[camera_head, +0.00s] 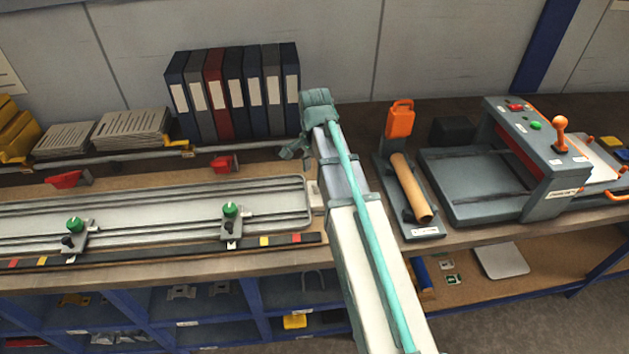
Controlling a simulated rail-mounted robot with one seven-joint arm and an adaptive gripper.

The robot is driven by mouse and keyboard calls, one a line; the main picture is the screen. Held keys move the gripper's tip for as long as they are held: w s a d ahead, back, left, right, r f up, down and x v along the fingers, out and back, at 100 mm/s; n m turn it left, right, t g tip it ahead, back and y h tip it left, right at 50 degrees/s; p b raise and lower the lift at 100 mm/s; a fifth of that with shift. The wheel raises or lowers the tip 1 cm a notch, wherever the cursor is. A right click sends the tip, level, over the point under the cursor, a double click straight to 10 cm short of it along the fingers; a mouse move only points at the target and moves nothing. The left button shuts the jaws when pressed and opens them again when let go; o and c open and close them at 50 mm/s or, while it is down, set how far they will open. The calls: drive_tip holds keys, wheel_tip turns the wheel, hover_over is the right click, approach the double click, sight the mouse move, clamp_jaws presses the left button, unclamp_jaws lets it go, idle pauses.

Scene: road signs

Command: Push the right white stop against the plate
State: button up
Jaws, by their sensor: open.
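A long grey plate (150,212) with rounded corners and slots lies on the bench at left. A small white stop (314,196) stands at the plate's right end, partly hidden by my arm. At this size I cannot tell whether it touches the plate. My gripper (292,152) is at the far end of my arm, above the back of the bench, beyond the plate's right end. It is open, with no object seen in it, and its fingers show only in part.
Two green-knobbed clamps (230,210) sit on the plate. Red clamps (222,163) lie along the rail behind it. Binders (232,90) stand at the back. A cardboard tube (411,187) on a stand and a grey press (535,150) are at right.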

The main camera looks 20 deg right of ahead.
sight(315, 183)
drive_tip(key=shift+r, duration=2.55)
